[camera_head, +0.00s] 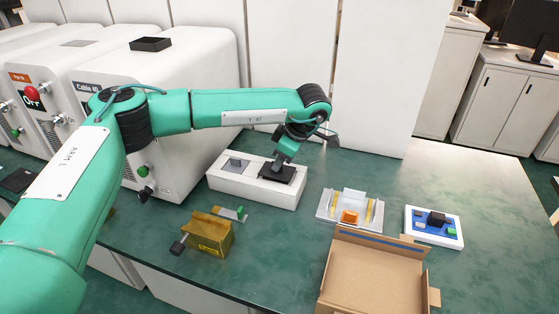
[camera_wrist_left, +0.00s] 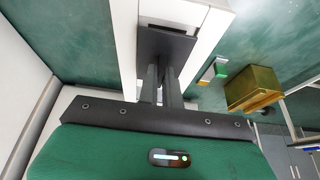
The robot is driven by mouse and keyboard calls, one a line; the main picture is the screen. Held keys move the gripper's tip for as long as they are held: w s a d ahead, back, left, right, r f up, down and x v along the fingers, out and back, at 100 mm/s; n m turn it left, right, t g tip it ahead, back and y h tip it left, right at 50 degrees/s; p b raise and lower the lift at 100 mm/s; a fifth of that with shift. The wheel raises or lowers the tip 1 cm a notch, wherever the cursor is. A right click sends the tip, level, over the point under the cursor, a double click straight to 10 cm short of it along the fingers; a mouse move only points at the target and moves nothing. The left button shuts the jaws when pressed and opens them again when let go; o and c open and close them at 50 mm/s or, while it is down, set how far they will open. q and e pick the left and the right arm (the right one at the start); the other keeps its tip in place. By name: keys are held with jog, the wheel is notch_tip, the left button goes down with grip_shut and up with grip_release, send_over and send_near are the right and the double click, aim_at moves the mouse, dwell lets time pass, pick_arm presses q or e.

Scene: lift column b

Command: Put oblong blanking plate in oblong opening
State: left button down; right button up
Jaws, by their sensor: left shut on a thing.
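My left gripper (camera_head: 281,163) reaches down over the right half of a white block (camera_head: 250,190) on the green bench. It is shut on a dark oblong blanking plate (camera_head: 277,173), which lies flat at or just above the block's top. In the left wrist view the fingers (camera_wrist_left: 161,82) meet the plate (camera_wrist_left: 162,44). A dark slot, seemingly part of the oblong opening (camera_wrist_left: 172,27), shows past the plate's edge; the plate hides the rest. I cannot tell whether the plate is seated. A grey square piece (camera_head: 236,164) is on the block's left half. My right gripper is not in view.
A yellow-brown box (camera_head: 208,236) stands in front of the block, beside a small plate with a green part (camera_head: 238,212). To the right are a fixture with an orange piece (camera_head: 349,216), a blue-white board (camera_head: 434,227) and an open cardboard box (camera_head: 374,270). White machines stand behind left.

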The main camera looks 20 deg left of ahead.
pick_arm(q)
jog(key=shift+f+b, duration=0.45)
jog(key=shift+f, duration=0.45)
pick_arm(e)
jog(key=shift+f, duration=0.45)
pick_arm(q)
jog(key=c, duration=1.5)
grip_release()
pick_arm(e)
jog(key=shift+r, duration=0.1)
pick_arm(q)
jog(key=shift+v, duration=0.9)
jog(key=v, duration=1.2)
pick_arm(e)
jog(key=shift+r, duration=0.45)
